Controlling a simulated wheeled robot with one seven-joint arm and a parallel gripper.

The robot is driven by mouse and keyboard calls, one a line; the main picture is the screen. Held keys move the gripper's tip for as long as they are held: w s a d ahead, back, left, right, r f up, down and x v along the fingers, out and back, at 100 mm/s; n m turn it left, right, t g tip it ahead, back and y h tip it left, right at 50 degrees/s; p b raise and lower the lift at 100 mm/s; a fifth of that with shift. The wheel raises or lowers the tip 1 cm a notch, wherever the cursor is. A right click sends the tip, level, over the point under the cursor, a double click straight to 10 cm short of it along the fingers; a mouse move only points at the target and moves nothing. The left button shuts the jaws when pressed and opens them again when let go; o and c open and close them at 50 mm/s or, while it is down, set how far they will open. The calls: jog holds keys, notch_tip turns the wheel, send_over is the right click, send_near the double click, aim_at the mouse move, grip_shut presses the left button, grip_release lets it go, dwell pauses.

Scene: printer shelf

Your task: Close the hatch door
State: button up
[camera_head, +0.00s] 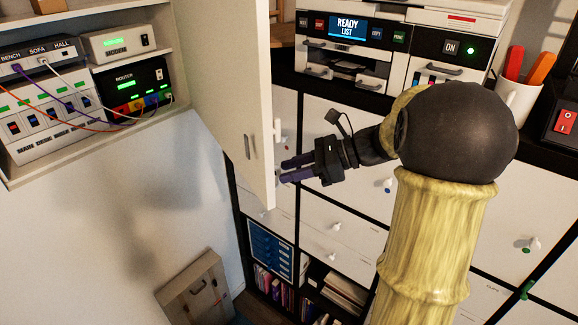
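The hatch door (225,85) is a tall, pale panel at the right side of the open wall cabinet (85,13). It stands swung out from the cabinet, with a slim handle (248,146) on the face towards the cabinet. My gripper (284,169) is just right of the door's free edge, near its lower end. Its two purple fingers point left towards the door and show a gap between them, with no object seen held. I cannot tell whether the fingertips touch the door's far face.
The cabinet holds a modem (121,43), a router (130,85) and a switch panel (45,115) with loose cables. A printer (345,45) and a pen cup (516,100) stand on drawers (340,225) behind my arm. A small wooden hatch-like box (195,290) is low on the wall.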

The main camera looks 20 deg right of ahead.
jog(key=shift+w+a+f, duration=0.15)
jog(key=shift+a+f, duration=0.05)
jog(key=shift+a, duration=0.25)
jog(key=shift+c, duration=0.2)
grip_shut()
jog(key=shift+a, duration=0.1)
